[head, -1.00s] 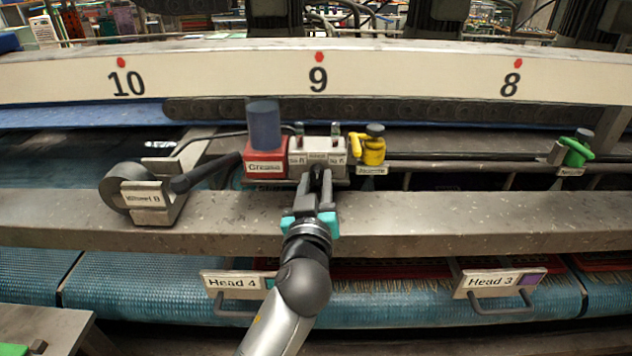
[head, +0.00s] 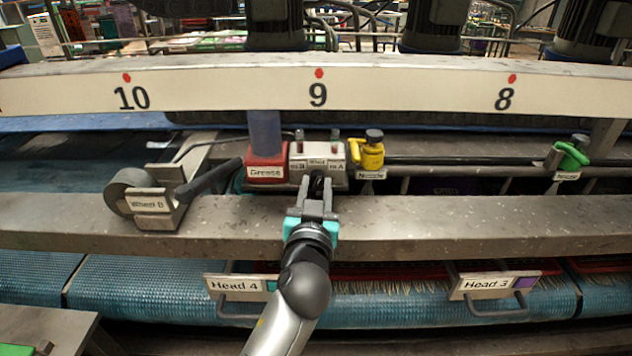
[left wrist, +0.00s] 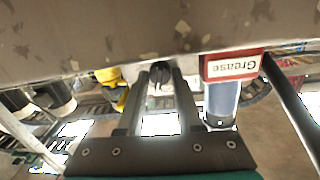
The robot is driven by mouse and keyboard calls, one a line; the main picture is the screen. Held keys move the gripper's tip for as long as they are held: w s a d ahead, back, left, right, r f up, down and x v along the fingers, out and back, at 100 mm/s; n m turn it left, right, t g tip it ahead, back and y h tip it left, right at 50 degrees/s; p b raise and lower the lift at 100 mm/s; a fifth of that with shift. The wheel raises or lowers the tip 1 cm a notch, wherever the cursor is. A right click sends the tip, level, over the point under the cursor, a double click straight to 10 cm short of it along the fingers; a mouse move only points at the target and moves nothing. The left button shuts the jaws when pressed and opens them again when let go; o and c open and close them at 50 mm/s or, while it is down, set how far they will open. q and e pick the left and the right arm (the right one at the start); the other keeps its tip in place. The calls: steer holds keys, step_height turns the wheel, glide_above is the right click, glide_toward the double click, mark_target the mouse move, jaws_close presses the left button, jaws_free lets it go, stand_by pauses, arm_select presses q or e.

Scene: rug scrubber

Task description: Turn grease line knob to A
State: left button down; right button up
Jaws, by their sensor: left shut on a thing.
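The grease line knob (left wrist: 160,74) is a small dark knob on the front of a light grey box (head: 335,177). The box has a middle label that seems to read "Wheel", with "to B" on its left and "to A" on its right. My left gripper (head: 317,184) reaches up to the box front and is shut on the knob. In the left wrist view, which is upside down, the two fingers of the left gripper (left wrist: 160,82) stand on either side of the knob. The fingers hide most of the knob in the head view, so I cannot tell its pointing. My right gripper is not in view.
A red grease holder (head: 267,172) with a blue cylinder adjoins the box on the left. A yellow nozzle valve (head: 368,154) is close on the right. A grey beam (head: 450,222) runs in front, below the box. The Wheel B unit (head: 150,203) is further left.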

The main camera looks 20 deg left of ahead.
arm_select(q)
steer(key=m+p, duration=0.2)
steer(key=m, duration=0.2)
steer(key=shift+r, duration=0.2)
steer(key=shift+m+g+p, duration=0.3)
steer(key=shift+m+p, duration=0.65)
steer(key=shift+m, duration=1.05)
steer(key=c, duration=0.6)
jaws_free()
steer(key=shift+w+f, duration=0.1)
steer(key=shift+o, duration=0.2)
